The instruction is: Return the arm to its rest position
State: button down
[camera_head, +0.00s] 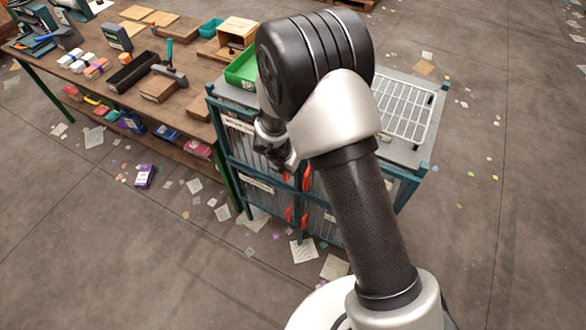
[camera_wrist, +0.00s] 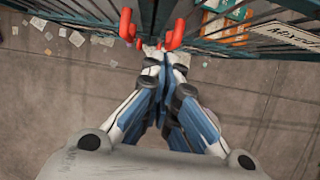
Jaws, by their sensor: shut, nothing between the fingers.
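My arm rises through the middle of the head view and bends over at a dark, rounded elbow. Its wrist end (camera_head: 272,145) hangs in front of the teal-framed cage cabinet, and the fingers there are mostly hidden or too small to make out. In the wrist view my gripper (camera_wrist: 165,58) shows blue and white finger links that come together at the tips. It is shut and I see nothing held. The tips appear close to the cabinet's red latches (camera_wrist: 176,36) in the picture; I cannot tell whether they touch.
The cage cabinet (camera_head: 213,105) carries a green bin (camera_head: 242,68) and a white wire rack (camera_head: 404,105) on top. A wooden workbench (camera_head: 190,85) with tools, boxes and trays stands at the left. Paper scraps litter the concrete floor (camera_head: 500,200), which is otherwise open at the right.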

jog(key=w+a+r+n+t+y+b, duration=0.1)
jog(key=a+r+n+t+y+b, duration=0.1)
jog(key=r+n, duration=0.6)
jog(key=w+a+r+n+t+y+b, duration=0.1)
jog(key=a+r+n+t+y+b, duration=0.3)
jog(key=r, duration=0.6)
jog(key=s+r+n+g+b, duration=0.15)
jog(key=s+r+n, duration=0.35)
jog(key=n, duration=0.5)
jog(key=s+d+f+n+g+h+b, duration=0.1)
jog(key=s+d+n+b, duration=0.1)
jog(key=s+d+n, duration=0.3)
jog(key=s+d+f+n+g+h+b, duration=0.1)
jog(key=s+d+f+n+b, duration=0.1)
jog(key=s+d+n, duration=0.3)
jog(key=s+d+f+n+g+h+b, duration=0.1)
jog(key=s+d+n, duration=0.4)
jog(key=s+n, duration=0.5)
jog(key=s+b, duration=0.1)
jog(key=s, duration=0.4)
jog(key=shift+s+f+n+h, duration=0.2)
jog(key=shift+s+n+h, duration=0.1)
jog(key=shift+s+n, duration=0.1)
